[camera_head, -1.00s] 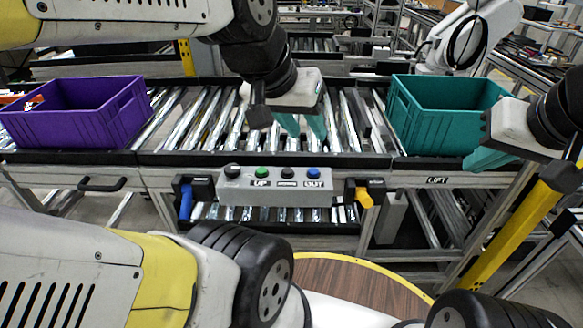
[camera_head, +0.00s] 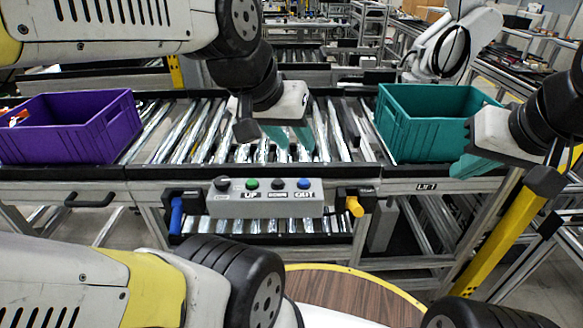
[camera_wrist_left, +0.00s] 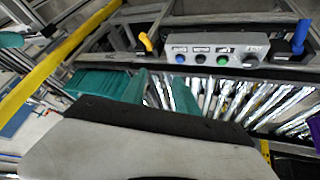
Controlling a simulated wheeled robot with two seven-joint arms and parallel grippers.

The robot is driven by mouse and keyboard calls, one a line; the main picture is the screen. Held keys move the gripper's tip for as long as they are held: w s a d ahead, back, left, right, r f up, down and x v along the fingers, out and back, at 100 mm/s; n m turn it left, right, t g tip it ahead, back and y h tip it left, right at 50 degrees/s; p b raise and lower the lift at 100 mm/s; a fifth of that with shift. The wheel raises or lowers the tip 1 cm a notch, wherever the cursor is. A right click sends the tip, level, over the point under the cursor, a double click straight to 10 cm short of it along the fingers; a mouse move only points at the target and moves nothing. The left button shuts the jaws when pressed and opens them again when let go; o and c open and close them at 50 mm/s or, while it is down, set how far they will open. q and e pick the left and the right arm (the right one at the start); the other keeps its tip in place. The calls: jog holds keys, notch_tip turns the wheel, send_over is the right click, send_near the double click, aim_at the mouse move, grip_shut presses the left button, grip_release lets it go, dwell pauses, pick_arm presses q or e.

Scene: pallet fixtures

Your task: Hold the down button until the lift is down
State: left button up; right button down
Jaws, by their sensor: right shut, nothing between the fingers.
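The grey control box (camera_head: 265,204) hangs on the front of the conveyor frame. Its black down button (camera_head: 278,184) sits between the green UP button (camera_head: 252,184) and a blue button (camera_head: 304,184). The down button also shows in the left wrist view (camera_wrist_left: 200,59). My left gripper (camera_head: 290,140) has teal fingers, apart and empty, over the rollers above and behind the box in the head view. It is not touching the button. My right gripper (camera_head: 464,168) is shut and empty, in front of the teal crate at the right. The conveyor section labelled LIFT (camera_head: 428,187) is at the right.
A purple crate (camera_head: 75,138) sits on the conveyor at the left and a teal crate (camera_head: 420,140) at the right. Blue (camera_head: 176,215) and yellow (camera_head: 355,206) handles flank the box. A yellow post (camera_head: 500,235) stands at right. A round wooden top (camera_head: 345,296) is in front.

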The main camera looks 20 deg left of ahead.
pick_arm(q)
grip_shut()
dwell(1.7)
